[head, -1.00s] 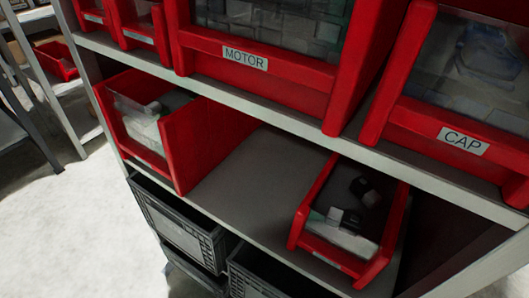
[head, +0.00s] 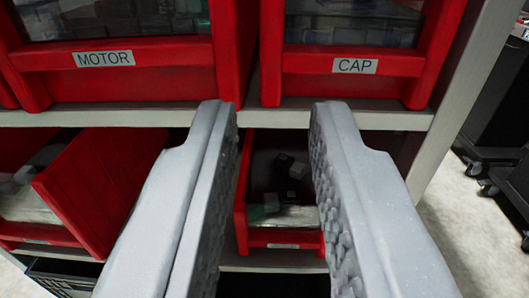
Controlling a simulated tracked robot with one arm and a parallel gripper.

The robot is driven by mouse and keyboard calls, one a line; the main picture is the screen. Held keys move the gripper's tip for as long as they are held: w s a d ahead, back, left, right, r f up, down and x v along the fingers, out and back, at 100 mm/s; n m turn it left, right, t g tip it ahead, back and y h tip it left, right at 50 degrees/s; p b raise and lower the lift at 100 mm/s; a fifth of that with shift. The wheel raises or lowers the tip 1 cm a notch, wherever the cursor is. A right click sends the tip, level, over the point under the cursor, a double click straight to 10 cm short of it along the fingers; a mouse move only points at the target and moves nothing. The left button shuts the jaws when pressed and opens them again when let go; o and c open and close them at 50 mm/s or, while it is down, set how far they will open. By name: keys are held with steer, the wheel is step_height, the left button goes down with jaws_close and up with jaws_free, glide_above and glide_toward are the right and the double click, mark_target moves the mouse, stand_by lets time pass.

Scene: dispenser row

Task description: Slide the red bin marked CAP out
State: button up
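The red bin marked CAP (head: 360,88) sits on the upper shelf at the right, in the head view. Its white label shows on the front lip, and a clear front panel above the lip shows grey contents. My gripper (head: 273,115) is open, its two grey fingers reaching up from the bottom of the picture. The fingertips appear just below and left of the CAP label, near the shelf edge. I cannot tell whether the fingertips touch anything.
The red MOTOR bin (head: 110,80) stands left of the CAP bin with a narrow gap. Below, a small red bin (head: 281,238) holds dark and light blocks, and a larger red bin (head: 105,185) sits left. A shelf post (head: 462,95) stands right, with open floor (head: 450,235) beyond.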

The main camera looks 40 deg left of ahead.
mark_target(272, 33)
steer(key=p+x, duration=0.1)
steer(key=x, duration=1.2)
steer(key=shift+w+f+p, duration=0.1)
steer(key=shift+p, duration=0.25)
jaws_close()
